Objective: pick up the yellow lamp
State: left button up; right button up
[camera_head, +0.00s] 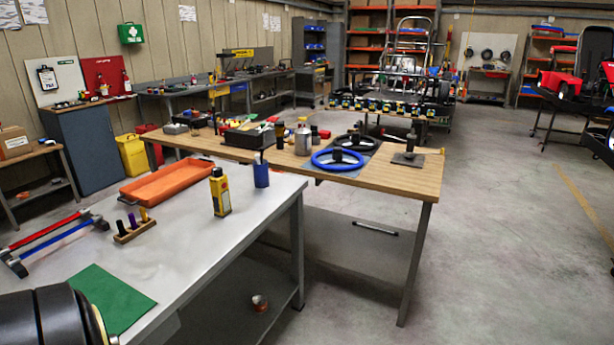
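I cannot make out a yellow lamp for certain. A small yellow item on a thin upright (219,91) shows by the far end of the wooden table (415,182); it is too small to tell whether it is a lamp. A yellow bottle (221,196) with a black cap stands upright on the near grey table (180,255). Neither gripper is in view. A black rounded part with a gold ring at the lower left edge seems to be my own arm.
Steering wheels (338,160) lie on the wooden table. Open floor (510,260) lies to the right.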

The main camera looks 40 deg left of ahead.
aim_at(221, 198)
jog(key=u, duration=0.25)
jog(key=i, duration=1.9)
jog(key=u, duration=1.85)
jog(key=i, duration=0.85)
jog(key=u, duration=0.9)
